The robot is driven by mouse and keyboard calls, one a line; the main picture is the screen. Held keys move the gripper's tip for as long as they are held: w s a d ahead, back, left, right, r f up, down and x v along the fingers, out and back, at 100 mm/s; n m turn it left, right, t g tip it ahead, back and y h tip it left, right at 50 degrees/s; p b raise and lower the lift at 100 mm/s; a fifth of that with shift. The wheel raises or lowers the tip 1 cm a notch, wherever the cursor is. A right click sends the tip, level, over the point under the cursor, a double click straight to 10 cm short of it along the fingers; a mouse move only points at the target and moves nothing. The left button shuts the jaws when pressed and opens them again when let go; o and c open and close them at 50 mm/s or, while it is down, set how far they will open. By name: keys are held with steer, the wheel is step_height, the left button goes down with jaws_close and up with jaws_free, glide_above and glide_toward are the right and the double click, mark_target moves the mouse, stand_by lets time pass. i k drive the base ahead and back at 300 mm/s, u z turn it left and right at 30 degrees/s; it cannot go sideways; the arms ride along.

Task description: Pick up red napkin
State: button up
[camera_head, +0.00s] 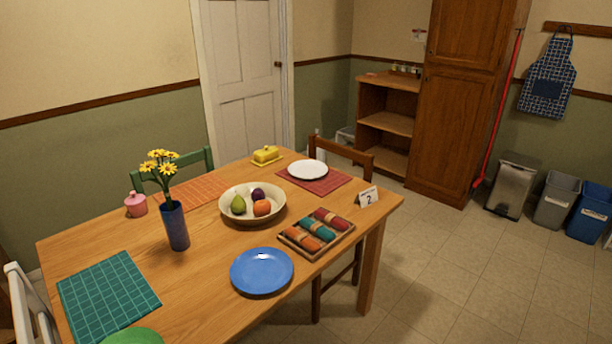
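A red rolled napkin (331,218) lies in a wooden tray (289,245) near the right front edge of the table. It is in the far right section of the tray. A teal rolled napkin (317,229) lies beside it, and an orange rolled napkin (302,240) lies at the near left. Bands or gaps on the rolls are too small to tell apart. My gripper is not in view.
On the wooden table (215,262), a blue plate (262,271) sits left of and nearer than the tray. A fruit bowl (236,214) stands behind it, and a number 2 card (368,197) stands to the right. A tall flower vase (174,226) is further left.

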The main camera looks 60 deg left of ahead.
mark_target(329, 219)
steer(key=u, duration=1.6)
